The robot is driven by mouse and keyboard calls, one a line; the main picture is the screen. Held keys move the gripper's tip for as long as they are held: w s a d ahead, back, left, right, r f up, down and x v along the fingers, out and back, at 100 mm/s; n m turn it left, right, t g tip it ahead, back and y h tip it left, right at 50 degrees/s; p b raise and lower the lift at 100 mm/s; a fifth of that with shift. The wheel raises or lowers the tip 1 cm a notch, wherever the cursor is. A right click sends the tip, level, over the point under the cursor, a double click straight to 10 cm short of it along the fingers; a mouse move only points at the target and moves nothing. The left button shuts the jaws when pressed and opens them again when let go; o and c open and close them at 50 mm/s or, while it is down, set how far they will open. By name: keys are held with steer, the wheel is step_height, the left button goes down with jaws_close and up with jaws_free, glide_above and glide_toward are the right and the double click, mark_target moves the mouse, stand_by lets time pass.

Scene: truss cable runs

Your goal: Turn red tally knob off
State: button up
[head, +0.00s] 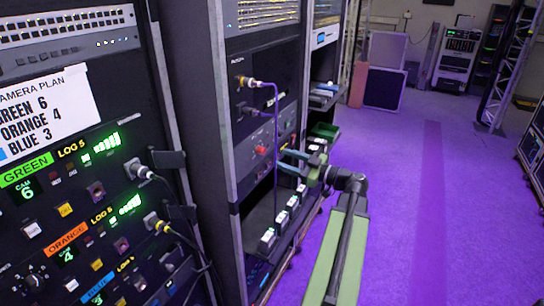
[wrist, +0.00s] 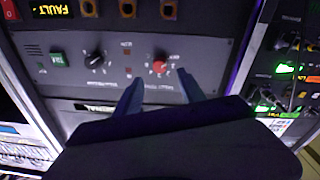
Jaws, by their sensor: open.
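The red knob (wrist: 159,67) sits on a grey panel in the wrist view, with small markings around it. In the head view a red knob (head: 261,150) shows on a panel in the middle rack. My gripper (wrist: 160,77) is open, its two blue-grey fingers pointing at the panel. In the wrist view the fingertips lie either side of and slightly below the red knob. I cannot tell how far they are from the panel. In the head view my gripper (head: 284,160) is right of the knob. The knob's pointer direction is too small to read.
A purple cable (head: 276,125) hangs down the rack front close to my gripper. The near rack with a white plan sheet (head: 45,115) stands at left. Purple floor (head: 400,220) is open at right.

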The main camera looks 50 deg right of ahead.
steer(key=v, duration=1)
steer(key=shift+s, duration=0.3)
steer(key=shift+d, duration=0.1)
